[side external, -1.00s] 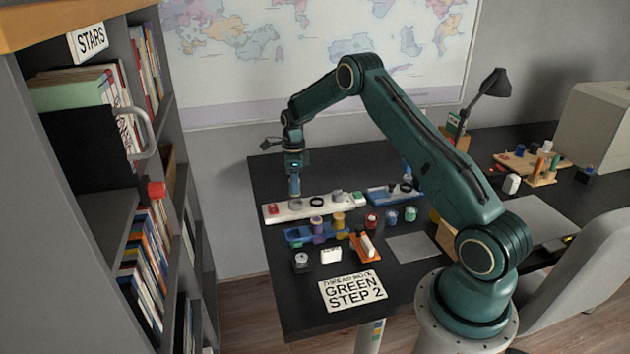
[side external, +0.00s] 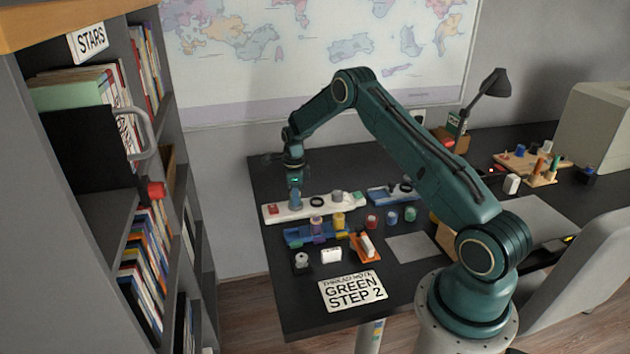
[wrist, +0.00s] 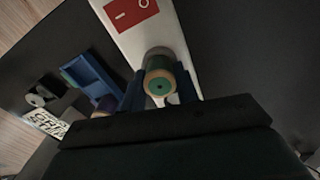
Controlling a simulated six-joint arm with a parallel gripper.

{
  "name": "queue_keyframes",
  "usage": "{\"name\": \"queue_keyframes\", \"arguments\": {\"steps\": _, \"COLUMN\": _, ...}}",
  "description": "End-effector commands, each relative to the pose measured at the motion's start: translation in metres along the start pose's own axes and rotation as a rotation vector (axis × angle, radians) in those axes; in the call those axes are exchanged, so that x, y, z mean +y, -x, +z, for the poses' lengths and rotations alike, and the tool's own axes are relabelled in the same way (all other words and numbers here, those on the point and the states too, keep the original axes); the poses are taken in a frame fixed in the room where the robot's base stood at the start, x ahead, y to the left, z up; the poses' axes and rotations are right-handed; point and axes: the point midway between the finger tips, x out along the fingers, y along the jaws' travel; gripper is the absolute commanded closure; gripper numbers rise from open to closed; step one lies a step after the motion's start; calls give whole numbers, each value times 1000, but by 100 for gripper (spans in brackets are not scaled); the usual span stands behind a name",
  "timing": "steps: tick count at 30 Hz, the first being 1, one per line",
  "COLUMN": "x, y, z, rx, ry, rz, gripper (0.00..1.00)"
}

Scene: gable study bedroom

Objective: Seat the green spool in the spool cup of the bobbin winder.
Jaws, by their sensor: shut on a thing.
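The bobbin winder (side external: 327,207) is a long white base with a red patch at its left end, lying across the desk. My gripper (side external: 295,205) points down over the left part of the base, where its fingers hide the spool cup from the side. In the wrist view, the two blue fingers of my gripper (wrist: 160,92) are shut on the green spool (wrist: 161,84), which has a pale wooden end. A grey curved rim (wrist: 157,52) shows just behind the spool, against the white base. I cannot tell how deep the spool sits in the cup.
A blue tray (side external: 299,236) with purple and yellow spools stands in front of the winder. Red, blue and green small items (side external: 391,217) stand to the right. A card reading "GREEN STEP 2" (side external: 353,291) lies at the front. A second blue unit (side external: 380,196) stands behind right.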

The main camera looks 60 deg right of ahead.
Motion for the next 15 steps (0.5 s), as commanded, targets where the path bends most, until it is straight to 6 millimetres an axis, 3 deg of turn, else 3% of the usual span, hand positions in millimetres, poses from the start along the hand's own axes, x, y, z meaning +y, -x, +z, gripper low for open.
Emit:
{"name": "queue_keyframes", "arguments": {"steps": 6, "x": 0, "y": -3, "z": 0, "rx": 0, "ry": 0, "rz": 0, "gripper": 92}}
{"name": "queue_keyframes", "arguments": {"steps": 7, "x": 0, "y": -3, "z": 0, "rx": 0, "ry": 0, "rz": 0, "gripper": 65}}
{"name": "queue_keyframes", "arguments": {"steps": 9, "x": 0, "y": -3, "z": 0, "rx": 0, "ry": 0, "rz": 0, "gripper": 52}}
{"name": "queue_keyframes", "arguments": {"steps": 10, "x": 0, "y": -3, "z": 0, "rx": 0, "ry": 0, "rz": 0, "gripper": 48}}
{"name": "queue_keyframes", "arguments": {"steps": 15, "x": 0, "y": -3, "z": 0, "rx": 0, "ry": 0, "rz": 0, "gripper": 48}}
